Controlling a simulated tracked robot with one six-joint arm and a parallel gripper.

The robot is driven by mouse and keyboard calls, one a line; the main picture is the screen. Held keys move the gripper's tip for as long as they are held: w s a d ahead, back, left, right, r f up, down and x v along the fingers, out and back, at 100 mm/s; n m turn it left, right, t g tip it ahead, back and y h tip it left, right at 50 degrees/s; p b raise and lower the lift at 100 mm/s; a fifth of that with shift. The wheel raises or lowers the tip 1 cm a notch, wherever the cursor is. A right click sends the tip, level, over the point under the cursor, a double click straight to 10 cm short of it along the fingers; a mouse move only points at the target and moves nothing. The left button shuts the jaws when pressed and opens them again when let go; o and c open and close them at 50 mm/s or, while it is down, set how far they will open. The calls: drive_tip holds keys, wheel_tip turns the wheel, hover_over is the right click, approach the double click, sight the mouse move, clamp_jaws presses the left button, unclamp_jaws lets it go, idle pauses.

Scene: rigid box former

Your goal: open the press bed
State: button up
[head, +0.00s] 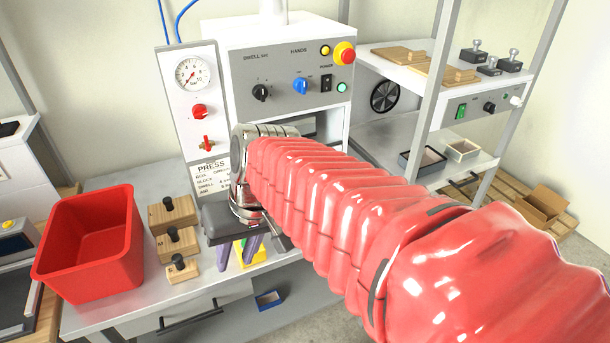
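The press (255,80) is a white machine with a grey control panel at the back of the bench. My red-sleeved arm crosses in front of it and hides most of its lower opening and bed. My gripper (238,258) hangs over the bench in front of the press, pointing down. Its two purple fingers are apart, with nothing seen held between them. A yellow part (258,258) shows beside and behind the right finger. I cannot tell whether it belongs to the press bed, or whether the gripper touches it.
A red bin (90,255) stands on the left of the bench, beside several wooden blocks with knobs (172,216). A drawer handle (190,318) is on the bench front. A small blue box (268,299) sits lower down. Shelving with metal posts (440,70) stands at right.

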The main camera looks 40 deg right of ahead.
drive_tip(key=w+d+f+m+t+y, duration=0.1)
drive_tip(key=w+d+f+m+y, duration=0.15)
drive_tip(key=w+d, duration=0.5)
drive_tip(key=w+d+f+m+t+y, duration=0.2)
drive_tip(key=w+d+m+y, duration=0.2)
drive_tip(key=d, duration=0.7)
drive_tip(key=s+d+f+m+t, duration=0.2)
drive_tip(key=d+t, duration=0.2)
drive_tip(key=d, duration=0.8)
drive_tip(key=s+d+f+m+t, duration=0.1)
drive_tip(key=d+f+m+t, duration=0.2)
drive_tip(key=d, duration=0.9)
drive_tip(key=shift+s+d+f+t, duration=0.15)
drive_tip(key=shift+s+f+t, duration=0.2)
drive_tip(key=shift+t, duration=0.25)
drive_tip(key=x, duration=1.4)
drive_tip(key=shift+f, duration=0.1)
drive_tip(key=shift+c, duration=0.3)
